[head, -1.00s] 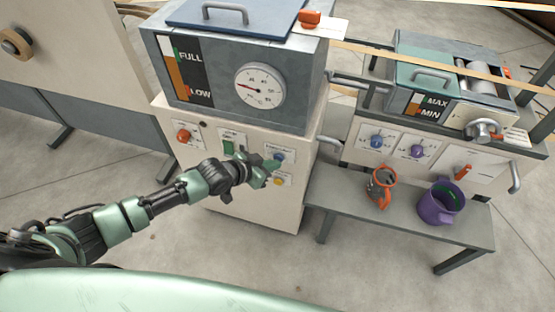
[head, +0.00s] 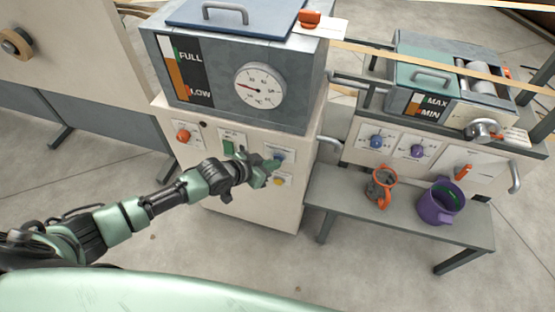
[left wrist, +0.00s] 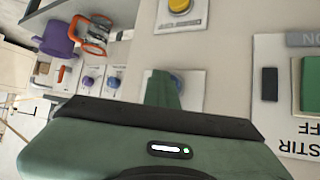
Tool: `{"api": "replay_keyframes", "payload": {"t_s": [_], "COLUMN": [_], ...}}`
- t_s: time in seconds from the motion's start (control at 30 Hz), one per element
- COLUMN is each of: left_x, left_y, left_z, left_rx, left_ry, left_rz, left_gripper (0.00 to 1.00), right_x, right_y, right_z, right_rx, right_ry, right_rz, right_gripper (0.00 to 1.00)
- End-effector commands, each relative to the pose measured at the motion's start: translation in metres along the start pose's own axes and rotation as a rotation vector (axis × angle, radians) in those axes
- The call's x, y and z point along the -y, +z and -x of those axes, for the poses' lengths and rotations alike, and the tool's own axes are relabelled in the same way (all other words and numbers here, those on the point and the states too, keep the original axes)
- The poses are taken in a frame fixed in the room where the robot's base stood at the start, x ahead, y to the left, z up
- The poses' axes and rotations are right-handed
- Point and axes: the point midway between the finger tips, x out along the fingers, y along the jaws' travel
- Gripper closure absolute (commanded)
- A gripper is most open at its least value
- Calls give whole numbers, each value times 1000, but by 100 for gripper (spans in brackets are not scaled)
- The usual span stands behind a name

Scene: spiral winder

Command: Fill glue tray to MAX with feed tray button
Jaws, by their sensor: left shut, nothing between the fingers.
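My left gripper (head: 270,165) is shut and empty, its tip at the blue button (head: 279,155) on the front panel of the heated tank cabinet. In the left wrist view the green fingertips (left wrist: 162,90) cover part of the blue button (left wrist: 178,85); I cannot tell whether they press it in. The label by it is too small to read. The glue tray (head: 403,100) at the right has a MAX/MIN gauge (head: 414,105) with an orange column under a pale part; its exact level is hard to tell. My right gripper is not in view.
A yellow button (head: 278,181), a green switch (head: 228,147) and a red knob (head: 184,136) are nearby on the same panel.

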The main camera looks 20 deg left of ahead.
Motion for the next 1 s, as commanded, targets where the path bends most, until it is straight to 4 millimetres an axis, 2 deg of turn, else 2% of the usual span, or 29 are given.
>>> {"api": "replay_keyframes", "payload": {"t_s": [0.47, 0.83, 1.0], "left_x": [1, -7, -8], "left_y": [-1, 6, 8], "left_z": [0, 11, 12], "left_rx": [-2, 1, -1], "left_ry": [-1, -1, -1], "left_rz": [0, 1, 0], "left_gripper": [100, 100, 100], "right_x": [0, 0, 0], "right_y": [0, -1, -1], "right_z": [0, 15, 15], "right_rx": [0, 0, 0], "right_ry": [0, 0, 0], "right_rz": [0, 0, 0], "right_gripper": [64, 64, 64]}}
